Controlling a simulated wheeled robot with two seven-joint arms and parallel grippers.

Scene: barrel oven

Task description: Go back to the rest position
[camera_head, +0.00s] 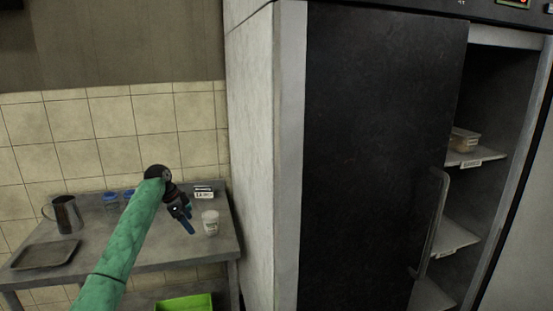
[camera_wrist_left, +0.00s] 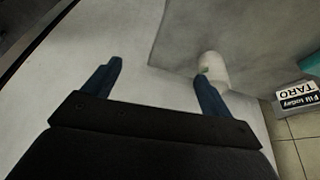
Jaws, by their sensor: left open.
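My left gripper (camera_head: 184,215) hangs above the right part of the steel table in the head view, at the end of my green arm. In the left wrist view its two blue fingers (camera_wrist_left: 158,80) are spread apart with nothing between them. A white cup with a label (camera_head: 210,223) stands on the table just right of the gripper. The cup also shows in the left wrist view (camera_wrist_left: 213,68), behind the right finger and partly hidden by it. My right gripper is in neither view.
The steel table (camera_head: 150,256) carries a metal jug (camera_head: 65,214), a dark tray (camera_head: 46,254), blue-lidded containers (camera_head: 111,197) and a small sign (camera_head: 204,191). A green crate (camera_head: 184,303) is below. The tall oven's black door (camera_head: 380,150) stands partly open, showing shelves with a container (camera_head: 464,139).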

